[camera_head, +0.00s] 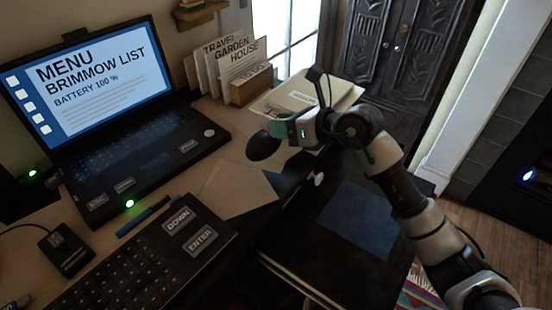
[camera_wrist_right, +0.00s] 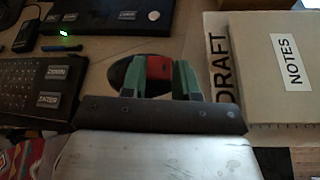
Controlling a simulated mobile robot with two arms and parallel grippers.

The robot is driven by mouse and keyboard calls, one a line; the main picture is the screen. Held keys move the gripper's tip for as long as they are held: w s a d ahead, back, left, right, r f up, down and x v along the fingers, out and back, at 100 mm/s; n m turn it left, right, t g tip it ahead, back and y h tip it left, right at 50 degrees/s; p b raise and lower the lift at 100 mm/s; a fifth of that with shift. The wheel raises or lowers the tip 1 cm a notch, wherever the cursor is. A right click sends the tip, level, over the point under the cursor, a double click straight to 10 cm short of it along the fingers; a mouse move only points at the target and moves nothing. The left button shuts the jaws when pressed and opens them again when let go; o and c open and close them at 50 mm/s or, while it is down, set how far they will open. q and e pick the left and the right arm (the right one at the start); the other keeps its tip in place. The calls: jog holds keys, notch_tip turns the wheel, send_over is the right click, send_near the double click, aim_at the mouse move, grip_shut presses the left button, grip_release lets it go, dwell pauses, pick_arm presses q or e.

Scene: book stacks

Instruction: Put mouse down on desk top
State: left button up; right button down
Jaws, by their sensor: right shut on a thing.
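My right gripper (camera_head: 276,130), with green fingers, is shut on the mouse (camera_head: 264,147), a dark rounded body with a red part. In the right wrist view the mouse (camera_wrist_right: 123,74) shows behind the fingers, and its red part sits between them. The mouse is over the desk top (camera_head: 214,115), right of the laptop; whether it touches the surface I cannot tell. My left gripper is not in view.
A laptop (camera_head: 120,165) stands open at left, with a keyboard (camera_head: 130,270) in front. Pale papers (camera_head: 240,190) lie near the mouse. Upright folders (camera_head: 225,65) stand behind.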

notch_tip(320, 180, down, 7)
jog(key=shift+r+b, duration=0.2)
jog(key=shift+b, duration=0.2)
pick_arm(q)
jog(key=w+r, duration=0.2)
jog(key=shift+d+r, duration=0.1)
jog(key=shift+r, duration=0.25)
pick_arm(e)
jog(key=shift+f, duration=0.2)
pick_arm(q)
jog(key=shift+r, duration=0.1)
pick_arm(e)
jog(key=shift+f, duration=0.1)
jog(key=c, duration=0.8)
grip_release()
jog(key=shift+c, duration=0.2)
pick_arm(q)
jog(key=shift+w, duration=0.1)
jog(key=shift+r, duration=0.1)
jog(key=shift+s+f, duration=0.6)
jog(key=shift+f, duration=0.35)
pick_arm(e)
jog(key=v, duration=1.2)
